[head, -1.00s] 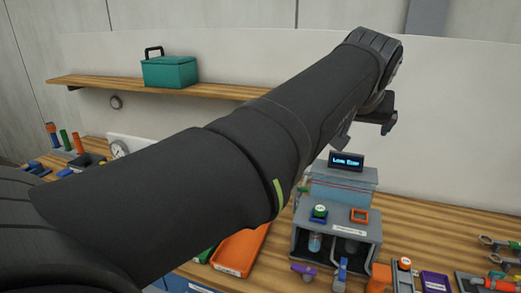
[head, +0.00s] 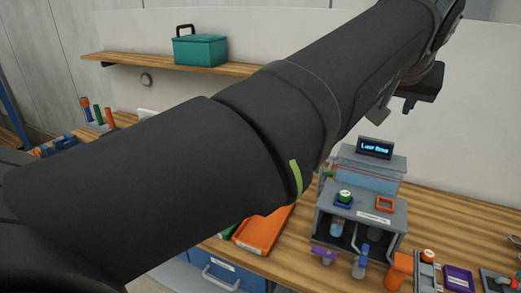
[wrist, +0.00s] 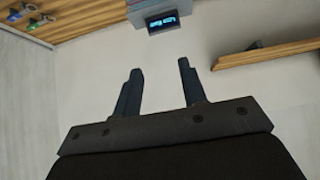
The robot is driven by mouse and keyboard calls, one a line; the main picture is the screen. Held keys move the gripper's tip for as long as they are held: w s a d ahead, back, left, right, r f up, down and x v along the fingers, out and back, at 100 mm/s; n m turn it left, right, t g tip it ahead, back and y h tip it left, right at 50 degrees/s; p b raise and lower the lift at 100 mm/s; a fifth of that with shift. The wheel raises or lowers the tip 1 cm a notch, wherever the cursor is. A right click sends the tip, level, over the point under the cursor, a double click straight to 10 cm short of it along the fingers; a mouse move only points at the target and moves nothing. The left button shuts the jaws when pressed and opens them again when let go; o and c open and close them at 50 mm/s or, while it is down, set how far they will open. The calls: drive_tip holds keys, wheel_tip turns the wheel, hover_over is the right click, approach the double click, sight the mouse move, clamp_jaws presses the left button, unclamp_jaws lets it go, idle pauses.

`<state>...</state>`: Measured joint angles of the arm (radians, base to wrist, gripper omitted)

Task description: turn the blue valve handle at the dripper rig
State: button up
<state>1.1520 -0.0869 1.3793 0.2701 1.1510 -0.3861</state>
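The dripper rig is a grey bench unit (head: 398,218) with a lit display (head: 374,148) on its top, standing on the wooden counter right of centre in the head view. A blue handle (head: 361,262) sticks out low at its front, beside a purple handle (head: 323,256). My gripper (head: 408,103) is high above and behind the rig in the head view, partly hidden by my arm. In the wrist view my gripper (wrist: 160,68) has its two fingers apart with nothing between them. The display also shows in the wrist view (wrist: 163,21); the blue handle cannot be made out there.
An orange tray (head: 262,232) lies left of the rig. A wall shelf (head: 110,59) carries a teal box (head: 200,50). The counter (head: 455,215) right of the rig is partly clear.

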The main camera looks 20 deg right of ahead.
wheel_tip(320, 180, down, 13)
drive_tip(key=d+g+y, duration=0.3)
drive_tip(key=g+y, duration=0.3)
approach(365, 254)
wheel_tip(365, 254, down, 8)
drive_tip(key=shift+f, duration=0.1)
drive_tip(key=shift+c, duration=0.2)
clamp_jaws()
